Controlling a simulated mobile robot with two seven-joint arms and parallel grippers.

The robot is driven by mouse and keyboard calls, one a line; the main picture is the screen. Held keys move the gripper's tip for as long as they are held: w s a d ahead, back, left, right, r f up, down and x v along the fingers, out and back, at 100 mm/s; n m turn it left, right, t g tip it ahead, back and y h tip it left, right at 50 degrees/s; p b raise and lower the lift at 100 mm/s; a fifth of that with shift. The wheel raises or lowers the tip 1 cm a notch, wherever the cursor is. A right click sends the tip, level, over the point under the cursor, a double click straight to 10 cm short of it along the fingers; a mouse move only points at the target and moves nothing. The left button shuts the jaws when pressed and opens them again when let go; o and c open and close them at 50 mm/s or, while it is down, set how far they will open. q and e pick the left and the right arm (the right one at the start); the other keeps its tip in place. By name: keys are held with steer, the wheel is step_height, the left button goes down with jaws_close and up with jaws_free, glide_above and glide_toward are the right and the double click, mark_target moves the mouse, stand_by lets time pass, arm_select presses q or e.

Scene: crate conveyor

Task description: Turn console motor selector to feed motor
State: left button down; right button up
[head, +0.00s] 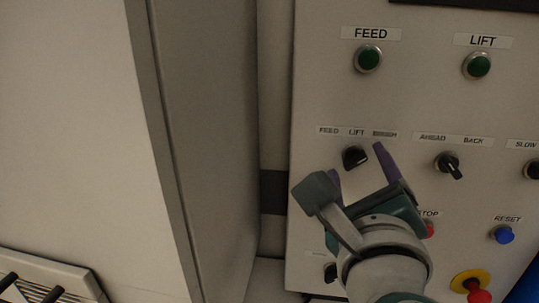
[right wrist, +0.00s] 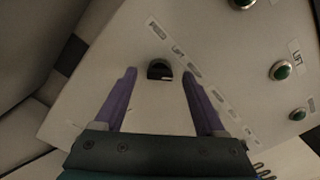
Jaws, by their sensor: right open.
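The motor selector is a small black knob (head: 355,157) on the pale console face, under the labels FEED, LIFT and a third I cannot read. Its pointing direction is hard to tell. My right gripper (head: 357,161) is open, with its two purple fingers towards the knob. In the right wrist view the knob (right wrist: 159,70) lies between the fingertips (right wrist: 159,74), with a gap on each side. I cannot tell whether the tips reach the panel. My left gripper is not in view.
The AHEAD/BACK selector (head: 448,164) is to the right. Green FEED (head: 368,59) and LIFT (head: 477,65) buttons are above. A blue RESET button (head: 504,235) and a red emergency button on yellow (head: 471,283) are lower right. A grey cabinet side (head: 205,130) stands to the left.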

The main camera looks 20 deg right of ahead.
steer(key=shift+c, duration=0.4)
jaws_close()
stand_by(0.4)
steer(key=n+p, duration=0.3)
steer(key=n, duration=0.1)
steer(key=shift+r, duration=0.15)
steer(key=n+p, duration=0.3)
steer(key=n, duration=0.3)
steer(key=n+p, duration=0.2)
steer(key=n, duration=0.3)
steer(key=shift+f+n+p, duration=0.15)
steer(key=shift+n+p, duration=0.25)
steer(key=shift+n, duration=0.8)
steer(key=shift+f+n+p, duration=0.1)
steer(key=shift+n+p, duration=0.3)
steer(key=shift+n, duration=0.8)
